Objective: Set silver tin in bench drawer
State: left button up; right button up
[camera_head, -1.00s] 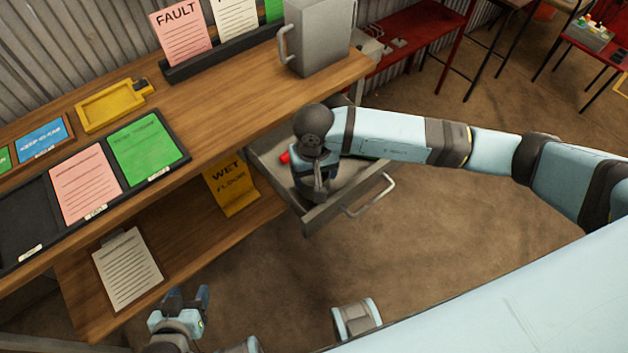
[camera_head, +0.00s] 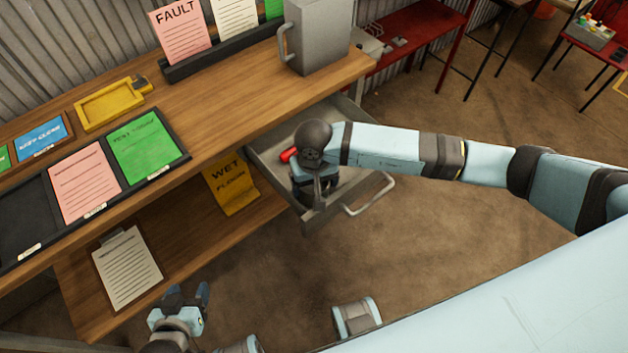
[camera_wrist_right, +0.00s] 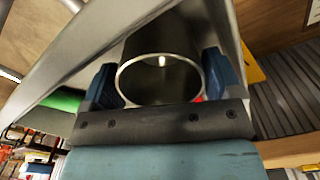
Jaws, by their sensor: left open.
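The bench drawer (camera_head: 348,193) is pulled out below the bench top, with its handle towards the right. My right gripper (camera_head: 316,190) is inside or just over the drawer, seen from above with its fingertips largely hidden. In the right wrist view, the silver tin (camera_wrist_right: 160,64) is an open-ended metal cylinder between the two blue fingers of my right gripper (camera_wrist_right: 163,85), which appear shut on it. I cannot tell whether the tin touches the drawer floor. The head view hides the tin. My left gripper (camera_head: 188,297) is open and empty, low in front of the bench.
A red item (camera_head: 289,155) lies in the drawer near the gripper. A grey jug (camera_head: 318,38) and a yellow tray (camera_head: 110,104) stand on the bench top (camera_head: 235,95). A yellow wet-floor sign (camera_head: 231,187) and a clipboard (camera_head: 128,268) are on the lower shelf. The floor right of the drawer is clear.

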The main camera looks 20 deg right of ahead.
jog(key=shift+r, duration=0.45)
notch_tip(320, 180, up, 12)
jog(key=shift+f, duration=0.25)
jog(key=shift+f, duration=0.1)
